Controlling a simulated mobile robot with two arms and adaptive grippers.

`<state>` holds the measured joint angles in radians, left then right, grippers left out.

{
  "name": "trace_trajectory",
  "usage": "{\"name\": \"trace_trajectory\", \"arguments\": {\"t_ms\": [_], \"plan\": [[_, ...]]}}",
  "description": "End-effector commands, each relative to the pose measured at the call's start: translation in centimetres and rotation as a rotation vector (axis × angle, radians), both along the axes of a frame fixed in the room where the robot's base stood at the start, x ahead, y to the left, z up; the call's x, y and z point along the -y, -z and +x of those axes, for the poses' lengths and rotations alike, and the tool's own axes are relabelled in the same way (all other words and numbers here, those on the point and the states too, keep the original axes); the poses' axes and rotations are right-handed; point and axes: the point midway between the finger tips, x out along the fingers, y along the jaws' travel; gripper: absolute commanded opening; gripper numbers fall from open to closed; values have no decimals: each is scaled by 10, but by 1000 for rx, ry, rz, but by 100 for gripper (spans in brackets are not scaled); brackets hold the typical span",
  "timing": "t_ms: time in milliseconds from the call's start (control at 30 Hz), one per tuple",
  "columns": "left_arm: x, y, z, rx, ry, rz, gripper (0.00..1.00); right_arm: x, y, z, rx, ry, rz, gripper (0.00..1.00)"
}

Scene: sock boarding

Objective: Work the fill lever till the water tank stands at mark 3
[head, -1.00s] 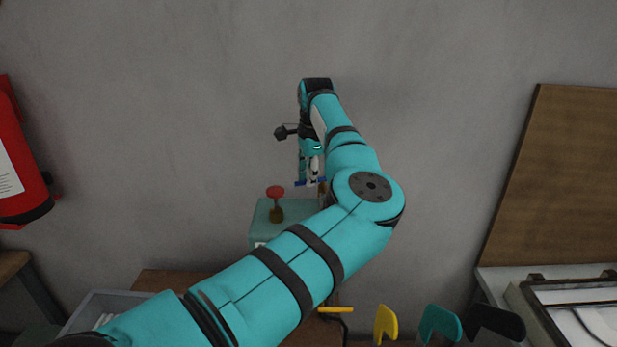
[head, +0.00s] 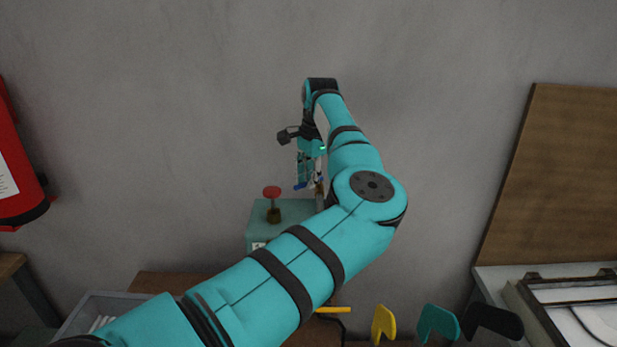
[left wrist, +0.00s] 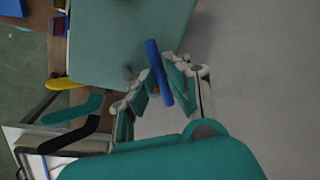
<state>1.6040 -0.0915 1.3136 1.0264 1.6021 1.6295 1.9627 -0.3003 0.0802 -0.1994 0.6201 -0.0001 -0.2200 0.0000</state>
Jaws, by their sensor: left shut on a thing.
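The blue lever handle (head: 299,186) shows by the teal housing (head: 258,225), partly hidden by my left gripper. In the left wrist view the handle (left wrist: 154,60) is a blue bar lying between the fingers. My left gripper (head: 307,178) is shut on it, above the right part of the housing. It also shows in the left wrist view (left wrist: 160,84), with a fingertip on each side of the bar. A tank level and its marks cannot be made out. My right gripper is in neither view.
A red-topped knob (head: 272,192) stands on the housing, left of my gripper. Yellow (head: 384,325), teal (head: 438,323) and black (head: 494,321) boards stand front right. A grey bin (head: 88,305) is at left. A red extinguisher (head: 15,165) hangs on the wall.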

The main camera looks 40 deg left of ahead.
Motion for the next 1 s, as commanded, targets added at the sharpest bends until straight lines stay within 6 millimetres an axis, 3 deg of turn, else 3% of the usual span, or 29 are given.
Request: {"name": "trace_trajectory", "arguments": {"t_ms": [33, 200, 533, 667, 1000], "plan": [[0, -1, 0, 1, 0, 1, 15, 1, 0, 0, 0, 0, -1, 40], [0, 0, 0, 1, 1, 1, 35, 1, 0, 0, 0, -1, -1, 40], [1, -6, 0, 2, 1, 1, 35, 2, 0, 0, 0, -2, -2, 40], [4, -24, 0, 4, 3, 1, 35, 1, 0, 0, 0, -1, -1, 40], [18, -93, -4, 3, 3, 1, 35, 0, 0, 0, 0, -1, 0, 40]]}}
